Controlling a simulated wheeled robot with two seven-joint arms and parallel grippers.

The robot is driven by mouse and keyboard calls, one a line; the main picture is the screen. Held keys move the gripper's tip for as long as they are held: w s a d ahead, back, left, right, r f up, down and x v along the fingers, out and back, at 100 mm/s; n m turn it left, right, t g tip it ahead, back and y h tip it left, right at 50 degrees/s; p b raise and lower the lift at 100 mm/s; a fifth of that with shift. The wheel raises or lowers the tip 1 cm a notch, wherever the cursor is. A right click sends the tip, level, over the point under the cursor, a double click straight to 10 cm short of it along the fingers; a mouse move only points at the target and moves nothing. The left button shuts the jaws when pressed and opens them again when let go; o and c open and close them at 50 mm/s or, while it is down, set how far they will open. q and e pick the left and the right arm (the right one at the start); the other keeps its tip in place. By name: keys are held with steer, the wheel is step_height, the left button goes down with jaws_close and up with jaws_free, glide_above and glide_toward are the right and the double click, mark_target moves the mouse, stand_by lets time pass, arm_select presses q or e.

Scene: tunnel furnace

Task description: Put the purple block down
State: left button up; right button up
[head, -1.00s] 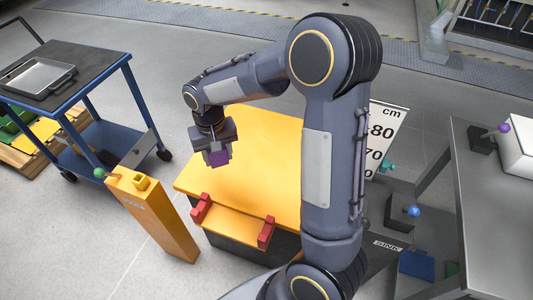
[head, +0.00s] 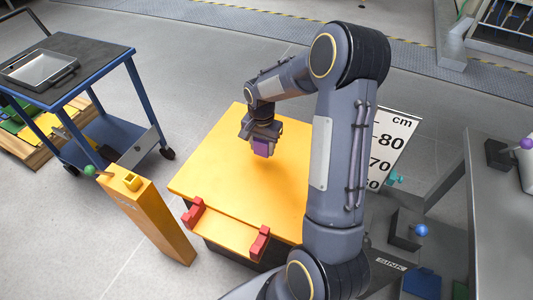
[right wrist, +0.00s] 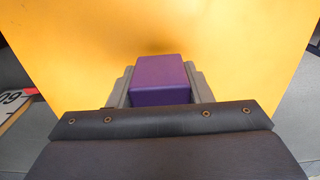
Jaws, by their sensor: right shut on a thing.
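The purple block (head: 261,148) is in my right gripper (head: 262,143), which is shut on it. In the head view the gripper hangs over the far part of the yellow table top (head: 225,183). The right wrist view shows the purple block (right wrist: 161,78) between the two grey fingers of the gripper (right wrist: 160,88), with the yellow surface (right wrist: 60,45) filling the background. A soft shadow lies on the yellow top below the block. The block appears above the surface; the exact gap is hard to tell. My left gripper is not in view.
Red brackets (head: 194,216) stand at the table's near edge. A yellow post (head: 150,215) with a green-knobbed lever (head: 89,170) stands at left. A blue cart (head: 125,95) holds a metal tray (head: 40,70). A height sign (head: 391,145) and a grey bench (head: 500,190) are at right.

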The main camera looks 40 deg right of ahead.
mark_target(266, 160)
steer(key=d+f, duration=0.2)
steer(key=shift+w+f, duration=0.35)
steer(key=shift+w+d+f+b, duration=0.15)
steer(key=shift+f+b, duration=0.15)
steer(key=shift+f, duration=1.35)
steer(key=shift+f, duration=0.15)
steer(key=o, duration=1)
